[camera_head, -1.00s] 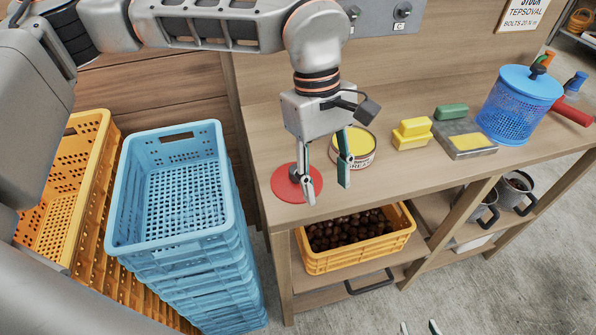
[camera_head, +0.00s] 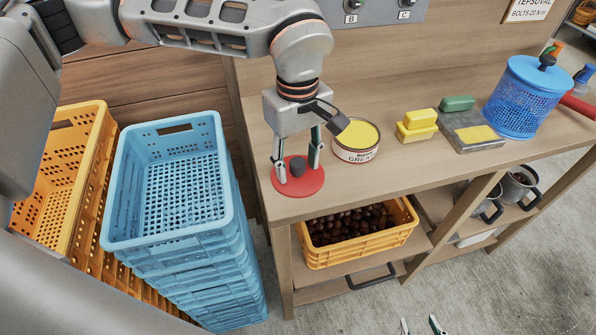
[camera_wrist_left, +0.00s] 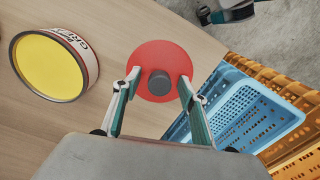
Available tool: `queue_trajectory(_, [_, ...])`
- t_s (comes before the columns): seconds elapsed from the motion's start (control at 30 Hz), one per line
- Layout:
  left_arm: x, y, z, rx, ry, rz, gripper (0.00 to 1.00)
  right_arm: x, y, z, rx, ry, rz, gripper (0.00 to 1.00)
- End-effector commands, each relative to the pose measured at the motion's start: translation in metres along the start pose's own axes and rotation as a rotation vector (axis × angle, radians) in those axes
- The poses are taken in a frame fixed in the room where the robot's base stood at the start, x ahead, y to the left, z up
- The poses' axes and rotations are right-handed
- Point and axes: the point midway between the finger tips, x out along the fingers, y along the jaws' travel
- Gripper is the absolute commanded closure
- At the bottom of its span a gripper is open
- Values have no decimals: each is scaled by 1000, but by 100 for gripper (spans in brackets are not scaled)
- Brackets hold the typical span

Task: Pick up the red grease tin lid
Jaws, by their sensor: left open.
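The red grease tin lid (camera_head: 305,182) is a flat disc with a dark round knob, lying on the wooden workbench (camera_head: 400,168) near its left end. My left gripper (camera_head: 296,168) is open above the lid, its two fingers on either side of the knob with gaps. In the left wrist view the lid (camera_wrist_left: 164,58) lies ahead, with the knob between the open fingertips (camera_wrist_left: 159,84). Whether the fingertips touch the lid is unclear. The open grease tin (camera_head: 357,152), with yellow contents, stands right of the lid. My right gripper (camera_head: 420,325) shows only as fingertips at the bottom edge, apart.
Yellow blocks (camera_head: 416,130), a grey tray (camera_head: 470,141) and a blue perforated basket (camera_head: 515,112) stand farther right on the bench. Blue crates (camera_head: 222,215) are stacked left of it, beside orange crates (camera_head: 85,180). A yellow crate of chestnuts (camera_head: 318,256) sits on the lower shelf.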

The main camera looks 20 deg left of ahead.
Motion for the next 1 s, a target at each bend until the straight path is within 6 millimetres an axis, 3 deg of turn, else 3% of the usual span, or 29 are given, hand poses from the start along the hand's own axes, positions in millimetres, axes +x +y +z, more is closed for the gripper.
queue_trajectory(0.23, [2,1,0,1,1,3,58,2,2,-5,-3,9,4,60])
queue_trajectory(0.4, [2,1,0,1,1,3,100,4,4,-9,-4,15,6,60])
queue_trajectory(0.77, [1,1,0,1,1,3,100,4,3,-4,-3,6,4,60])
queue_trajectory(1.0, [-21,2,0,1,4,8,100,2,2,-4,-1,4,2,60])
